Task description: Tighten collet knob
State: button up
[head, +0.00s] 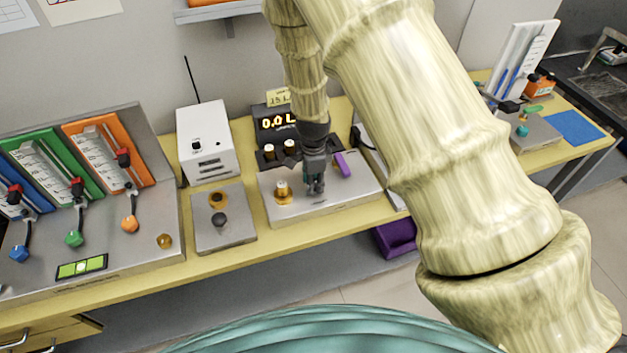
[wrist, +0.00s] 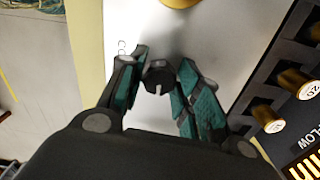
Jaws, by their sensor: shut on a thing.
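The collet knob (wrist: 158,76) is a small dark, many-sided knob with a light slot mark, seen in the wrist view on a grey metal plate (wrist: 190,45). My gripper (wrist: 160,82) has its two teal-padded fingers around the knob, one on each side, shut on it. In the head view my gripper (head: 315,185) points down at the same plate (head: 340,195) on the bench. There the gripper hides the knob.
A brass knob (head: 282,192) stands left of my gripper and a purple part (head: 342,164) right of it. Behind is a black flow display box (head: 275,125) with brass knobs. A white box (head: 207,140) and a small plate with a dark knob (head: 219,220) stand left.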

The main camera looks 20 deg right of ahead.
jog(key=shift+w+r, duration=0.1)
jog(key=o, duration=1)
jog(key=shift+o, duration=0.2)
notch_tip(320, 180, up, 12)
dwell(0.6)
